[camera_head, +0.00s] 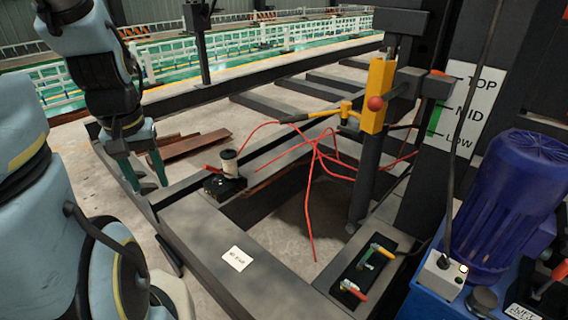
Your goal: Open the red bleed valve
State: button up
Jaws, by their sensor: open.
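A red-handled lever (353,290) sits at the near end of a black plate (350,272), beside a yellow-handled lever (382,251) with a green part. A second red handle (212,169) sticks out from a small black unit (224,185) topped by a pale cylinder, on the dark frame. No readable label tells which of these is the bleed valve. My gripper (147,186) is at the left, pointing down with its two teal fingers apart and empty. It is left of the black unit and far from the black plate.
A dark steel frame (262,290) surrounds an open pit. Red hoses (312,200) lie across it, under a yellow block (376,95) with a red ball. Rusty bars (190,147) lie on the floor.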

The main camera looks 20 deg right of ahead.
aim_at(350, 289)
jog(key=k+z, duration=0.1)
jog(key=k, duration=0.55)
jog(key=j+z, duration=0.1)
jog(key=z, duration=0.35)
jog(key=i+j+z, duration=0.1)
jog(key=z, duration=0.4)
jog(key=j+z, duration=0.15)
jog(key=z, duration=0.3)
jog(key=i+j, duration=0.3)
jog(key=i, duration=0.15)
jog(key=k+j, duration=0.1)
jog(key=k, duration=0.2)
